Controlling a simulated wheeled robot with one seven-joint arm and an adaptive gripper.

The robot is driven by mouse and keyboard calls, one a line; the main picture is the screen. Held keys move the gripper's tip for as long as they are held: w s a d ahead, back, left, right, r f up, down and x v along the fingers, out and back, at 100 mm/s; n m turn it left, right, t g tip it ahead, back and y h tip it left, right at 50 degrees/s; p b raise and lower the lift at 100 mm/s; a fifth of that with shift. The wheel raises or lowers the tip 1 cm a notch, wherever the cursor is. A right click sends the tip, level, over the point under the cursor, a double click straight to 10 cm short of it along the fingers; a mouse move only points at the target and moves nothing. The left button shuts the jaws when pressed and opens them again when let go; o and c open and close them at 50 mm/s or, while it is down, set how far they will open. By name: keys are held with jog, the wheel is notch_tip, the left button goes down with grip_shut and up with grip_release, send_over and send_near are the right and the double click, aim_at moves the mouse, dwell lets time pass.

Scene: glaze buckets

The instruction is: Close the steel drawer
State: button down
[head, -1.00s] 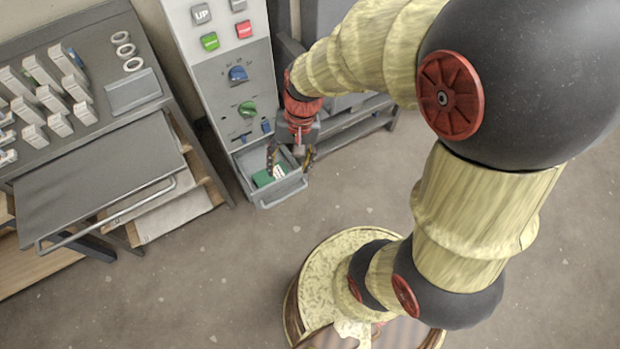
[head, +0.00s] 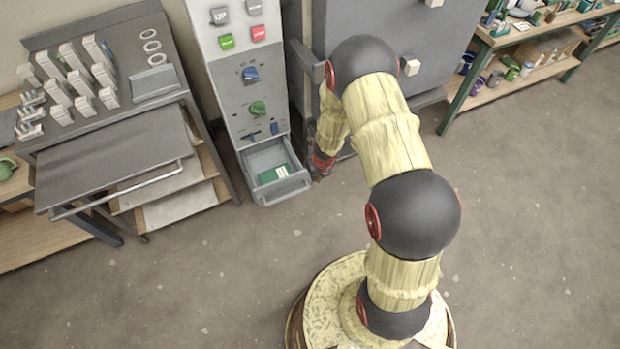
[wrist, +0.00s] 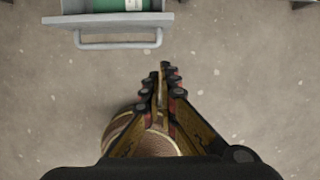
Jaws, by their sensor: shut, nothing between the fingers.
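The steel drawer (head: 281,190) at the foot of the grey control cabinet (head: 243,90) stands pulled out, with a green object with a white label (head: 274,174) inside. In the wrist view the drawer front (wrist: 108,21) and its bar handle (wrist: 118,44) show at the top left. My gripper (head: 318,176) is just right of the drawer in the head view, mostly hidden by my arm. In the wrist view my gripper (wrist: 163,68) is shut and empty, its fingertips apart from the handle, below it and to its right.
A grey workbench (head: 110,160) with a front rail stands left of the cabinet. A large grey box-shaped unit (head: 440,50) stands right of it. A green-legged shelf (head: 490,45) with pots is at the upper right. The floor (head: 190,280) before the drawer is clear.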

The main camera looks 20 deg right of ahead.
jog(key=shift+m, duration=0.3)
jog(key=shift+w+f+b, duration=0.55)
jog(key=shift+w+f, duration=0.55)
jog(key=shift+f, duration=0.5)
jog(key=shift+w+f+b, duration=0.6)
jog(key=shift+w+f, duration=0.45)
jog(key=shift+f, duration=0.55)
jog(key=shift+w+f+b, duration=0.55)
jog(key=shift+w+f, duration=0.55)
jog(key=shift+f, duration=0.5)
jog(key=shift+w, duration=0.15)
